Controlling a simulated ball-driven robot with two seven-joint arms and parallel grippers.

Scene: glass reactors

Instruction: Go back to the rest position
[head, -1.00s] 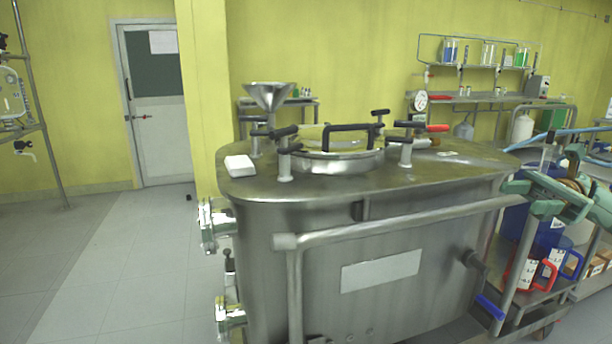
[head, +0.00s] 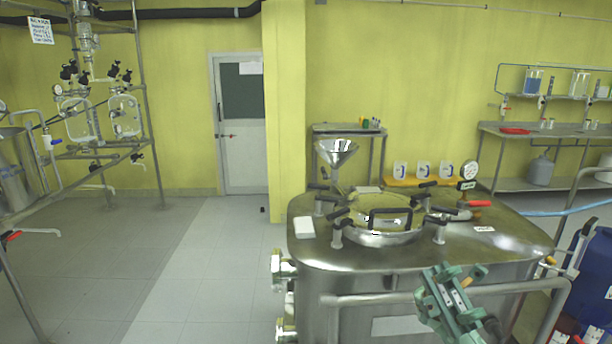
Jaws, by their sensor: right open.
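My right gripper (head: 452,290) is green and open, with nothing seen between its fingers. It shows low in the head view, right of centre, in front of the near side of the steel reactor (head: 350,285). It looks apart from the reactor, though the gap is hard to judge. The gripper hides part of the reactor's front and its rail (head: 395,297). My left gripper is not in view.
The reactor top carries a funnel (head: 336,152), a round hatch (head: 380,238) with a black handle, several clamps and a white block (head: 304,227). Blue drums (head: 596,270) stand at the right. A glassware rack (head: 100,150) is at the left. Grey floor (head: 200,270) between is clear.

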